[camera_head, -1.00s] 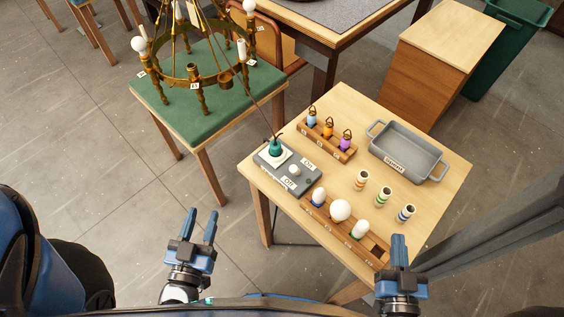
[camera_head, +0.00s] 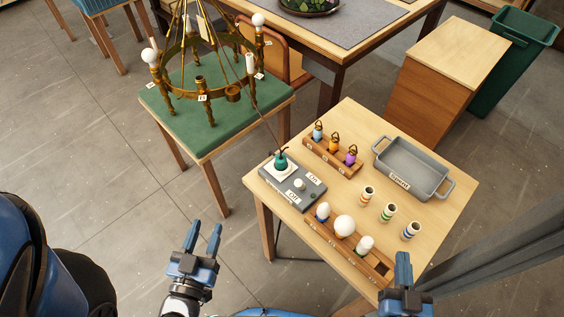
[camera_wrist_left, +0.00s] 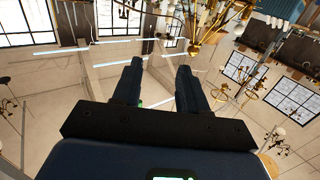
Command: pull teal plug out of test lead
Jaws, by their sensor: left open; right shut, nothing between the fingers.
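The teal plug (camera_head: 281,162) stands upright on the white pad of the grey test box (camera_head: 303,200), at the left corner of the light wooden table. A thin dark lead runs from its top up toward the brass chandelier (camera_head: 200,82). My left gripper (camera_head: 203,238) is open and empty, over the floor to the left of and nearer than the table. Its fingers also show in the left wrist view (camera_wrist_left: 160,82), with nothing between them. My right gripper (camera_head: 403,272) is shut and empty at the table's near right edge, well away from the plug.
A rack with bulbs (camera_head: 336,243) lies along the table's near side. A rack of coloured plugs (camera_head: 331,158), a grey tray (camera_head: 378,144) and several striped sockets (camera_head: 388,212) share the tabletop. The green-topped table (camera_head: 235,122) bears the chandelier. Floor between the tables is clear.

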